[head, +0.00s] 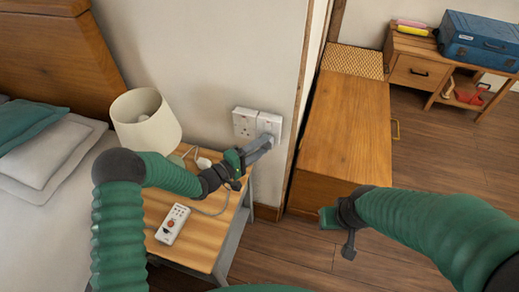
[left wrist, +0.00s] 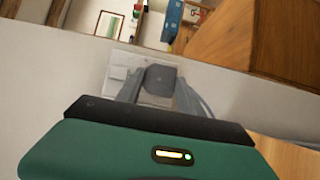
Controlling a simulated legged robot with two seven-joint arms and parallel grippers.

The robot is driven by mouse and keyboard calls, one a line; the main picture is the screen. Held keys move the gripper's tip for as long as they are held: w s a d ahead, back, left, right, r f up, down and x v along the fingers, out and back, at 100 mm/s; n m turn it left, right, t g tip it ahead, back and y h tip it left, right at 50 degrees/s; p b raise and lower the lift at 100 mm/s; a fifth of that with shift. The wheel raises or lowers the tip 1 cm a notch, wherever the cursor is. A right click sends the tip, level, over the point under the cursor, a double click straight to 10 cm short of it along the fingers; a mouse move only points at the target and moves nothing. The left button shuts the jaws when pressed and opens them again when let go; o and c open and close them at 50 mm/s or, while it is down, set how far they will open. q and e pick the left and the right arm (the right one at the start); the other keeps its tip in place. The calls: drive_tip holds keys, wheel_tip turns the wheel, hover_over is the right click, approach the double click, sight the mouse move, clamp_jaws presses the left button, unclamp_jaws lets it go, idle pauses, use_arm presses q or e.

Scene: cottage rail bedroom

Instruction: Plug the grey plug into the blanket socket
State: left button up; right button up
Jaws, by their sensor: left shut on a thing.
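The grey plug (left wrist: 160,80) sits between the fingertips of my left gripper (left wrist: 158,92), which is shut on it. In the head view my left gripper (head: 266,143) reaches over the bedside table to the lower edge of the right-hand wall socket (head: 269,123). The plug is up against or very near that socket's face; I cannot tell whether its pins are in. In the left wrist view the white socket plate (left wrist: 118,74) shows behind the plug, partly hidden by it. My right gripper (head: 340,232) hangs away from the socket, over the floor; its jaw state is unclear.
A second white socket (head: 244,121) adjoins on the left. The bedside table (head: 205,240) bears a lamp (head: 146,120), a white plug (head: 203,163) and a white controller with a red button (head: 172,224). A wooden cabinet (head: 343,130) stands right of the wall corner.

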use_arm(q)
drive_tip(key=shift+w, duration=0.2)
drive_tip(key=o, duration=1.2)
drive_tip(key=p+v, duration=0.1)
drive_tip(key=v, duration=1.5)
drive_tip(key=shift+s+a+p, duration=0.25)
drive_tip(key=shift+a+p, duration=0.05)
drive_tip(key=shift+p, duration=0.1)
drive_tip(key=shift+f, duration=0.1)
